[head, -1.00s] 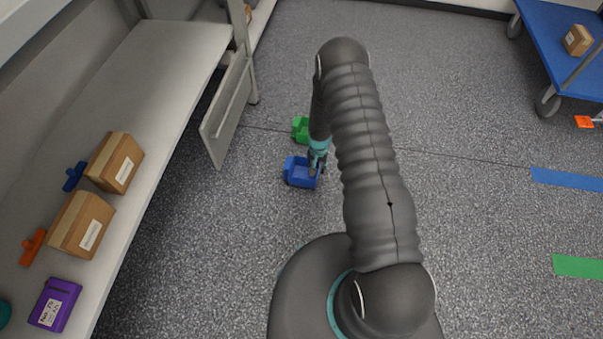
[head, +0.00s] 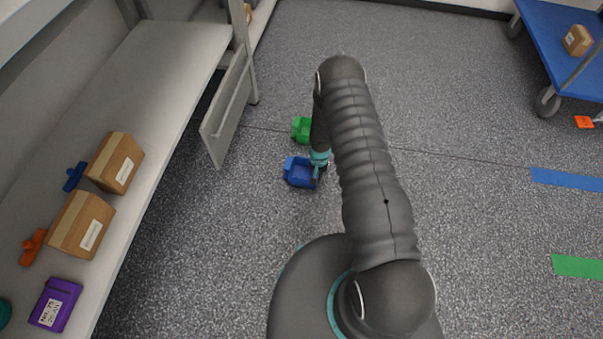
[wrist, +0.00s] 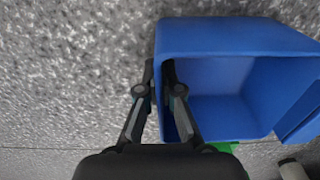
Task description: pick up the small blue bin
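The small blue bin (head: 299,172) sits on the speckled grey floor, open side up, in front of a green bin. It also fills the upper right of the wrist view (wrist: 228,38). My gripper (head: 317,179) is at the bin's right side in the head view, partly hidden by my arm. In the wrist view my gripper (wrist: 158,72) straddles one wall of the bin, one finger outside and one inside. The fingers are close together with the wall between them. The bin looks empty where I can see inside.
The green bin (head: 301,129) stands just behind the blue one. A shelf (head: 150,75) with boxes runs along the left, with a hanging panel (head: 228,110) near the bins. A blue cart (head: 560,45) stands at the far right.

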